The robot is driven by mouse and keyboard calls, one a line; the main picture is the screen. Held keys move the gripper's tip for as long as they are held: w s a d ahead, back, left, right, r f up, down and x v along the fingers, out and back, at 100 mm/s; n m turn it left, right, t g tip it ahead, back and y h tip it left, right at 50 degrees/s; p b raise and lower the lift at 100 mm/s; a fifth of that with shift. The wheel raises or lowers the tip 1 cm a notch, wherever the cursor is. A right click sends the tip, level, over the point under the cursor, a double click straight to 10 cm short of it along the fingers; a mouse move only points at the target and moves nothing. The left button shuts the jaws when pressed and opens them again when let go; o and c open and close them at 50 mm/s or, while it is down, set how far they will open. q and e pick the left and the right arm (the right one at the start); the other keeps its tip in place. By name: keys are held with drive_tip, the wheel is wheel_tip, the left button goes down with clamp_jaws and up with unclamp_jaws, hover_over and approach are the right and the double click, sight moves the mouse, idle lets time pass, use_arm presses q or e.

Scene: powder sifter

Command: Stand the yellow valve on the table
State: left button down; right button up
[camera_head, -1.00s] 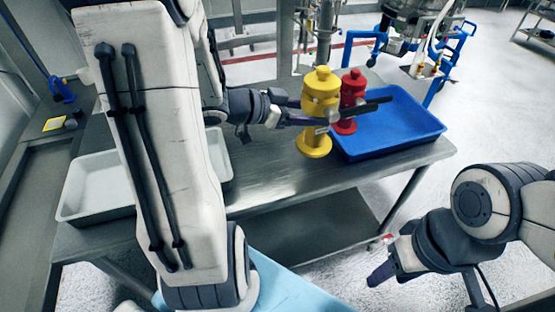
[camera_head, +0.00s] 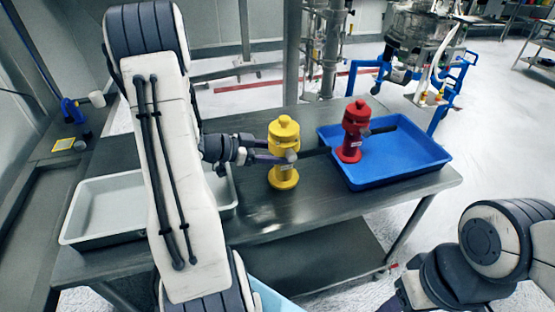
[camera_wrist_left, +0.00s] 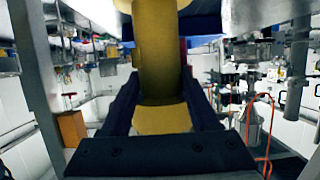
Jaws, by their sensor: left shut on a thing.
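The yellow valve (camera_head: 284,134) is upright over the steel table (camera_head: 330,203) in the head view, left of the blue tray. My left gripper (camera_head: 276,157) comes from the left and is shut around the valve's body. In the left wrist view the yellow body (camera_wrist_left: 160,62) stands between my two fingers (camera_wrist_left: 160,108). The valve's base is over bare tabletop; I cannot tell for certain whether it touches. The right gripper (camera_head: 396,303) barely shows at the bottom edge, too cut off to read.
A red valve (camera_head: 355,121) stands in the blue tray (camera_head: 410,167), close to the right of the yellow valve. A white tray (camera_head: 102,208) is at the table's left, partly behind my left arm. Bare tabletop lies in front of the yellow valve.

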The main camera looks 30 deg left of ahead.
use_arm(q)
drive_tip(key=shift+f, duration=1.25)
drive_tip(key=shift+f, duration=0.15)
drive_tip(key=shift+c, duration=0.6)
unclamp_jaws()
drive_tip(key=v, duration=1.2)
drive_tip(key=shift+b, duration=0.45)
